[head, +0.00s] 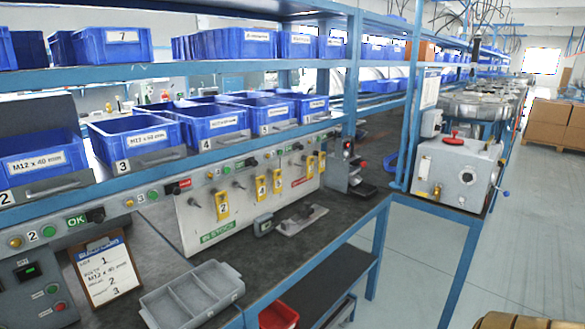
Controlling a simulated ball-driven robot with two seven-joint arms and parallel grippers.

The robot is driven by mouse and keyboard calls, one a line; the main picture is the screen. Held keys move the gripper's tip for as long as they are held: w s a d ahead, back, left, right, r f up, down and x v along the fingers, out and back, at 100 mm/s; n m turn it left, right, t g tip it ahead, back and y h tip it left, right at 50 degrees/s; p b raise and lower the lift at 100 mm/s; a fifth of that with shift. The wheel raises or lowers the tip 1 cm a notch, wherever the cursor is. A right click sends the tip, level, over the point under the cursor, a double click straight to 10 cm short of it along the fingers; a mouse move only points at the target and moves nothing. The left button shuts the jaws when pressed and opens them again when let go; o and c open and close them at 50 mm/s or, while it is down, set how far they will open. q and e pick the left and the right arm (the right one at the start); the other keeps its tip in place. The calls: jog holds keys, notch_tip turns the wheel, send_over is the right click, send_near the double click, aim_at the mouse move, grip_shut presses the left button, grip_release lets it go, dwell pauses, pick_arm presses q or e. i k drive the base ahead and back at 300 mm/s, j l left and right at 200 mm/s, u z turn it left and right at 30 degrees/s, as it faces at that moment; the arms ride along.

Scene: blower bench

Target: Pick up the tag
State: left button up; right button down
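No single thing is plainly marked as the tag. Several yellow numbered pieces sit on the front of the light grey panel (206,238); one marked 2 (222,206) is nearest, with others (261,187) further right. A brown clipboard (84,259) with a white printed sheet (107,273) leans against the control panel at the left. The sheet reads M12 x 40 mm and shows the numbers 1, 2 and 3. Neither of my grippers is in view.
A grey divided tray (192,296) lies on the dark bench at the front. A small meter (263,224) and a flat metal device (301,219) lie behind it. Blue bins (140,137) fill the shelves above. A red bin (279,316) sits below.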

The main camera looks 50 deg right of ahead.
aim_at(310, 166)
jog(key=z, duration=1.6)
jog(key=i+l+u, duration=0.1)
jog(key=i+l, duration=0.35)
